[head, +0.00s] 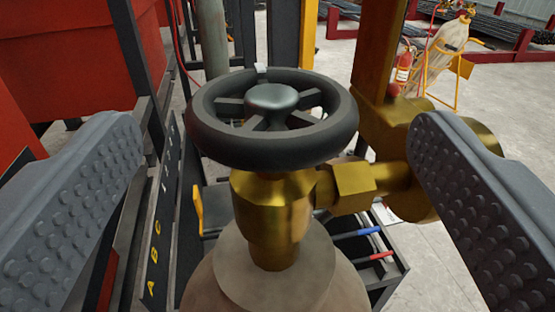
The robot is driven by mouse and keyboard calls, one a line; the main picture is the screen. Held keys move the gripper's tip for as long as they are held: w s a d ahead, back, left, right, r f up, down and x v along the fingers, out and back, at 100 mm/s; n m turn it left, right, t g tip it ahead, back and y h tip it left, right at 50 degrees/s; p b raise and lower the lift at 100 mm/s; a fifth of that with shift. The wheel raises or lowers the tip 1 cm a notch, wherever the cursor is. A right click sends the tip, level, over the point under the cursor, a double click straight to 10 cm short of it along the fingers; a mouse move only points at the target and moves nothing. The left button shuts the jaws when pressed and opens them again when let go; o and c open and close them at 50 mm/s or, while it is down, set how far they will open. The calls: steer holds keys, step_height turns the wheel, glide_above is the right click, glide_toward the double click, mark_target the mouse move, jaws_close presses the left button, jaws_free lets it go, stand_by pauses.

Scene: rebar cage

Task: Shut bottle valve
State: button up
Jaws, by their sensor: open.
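The bottle valve has a black spoked handwheel (345,125) with a rounded hub, in the middle of the head view. Below it is the brass valve body (272,205), set on the neck of a bottle (275,275). A brass fitting (355,185) runs from the valve body to the right. My gripper (278,165) is open and empty. Its grey studded fingers stand to the left and right of the handwheel, with a gap on both sides. The right finger hides part of the brass fitting behind it. How far the valve is turned cannot be told.
A dark panel with yellow letters (155,255) stands left of the bottle. A cart part with blue and red handles (375,245) is at lower right. A red container (60,50) fills the upper left. Behind are a red extinguisher (402,68), another bottle, and open concrete floor.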

steer(key=s, duration=0.7)
steer(key=shift+b, duration=0.35)
steer(key=shift+s, duration=0.1)
steer(key=s+r+g+b, duration=0.2)
steer(key=s+r+b, duration=0.1)
steer(key=s, duration=0.5)
steer(key=shift+r+g, duration=0.3)
steer(key=shift+r, duration=0.35)
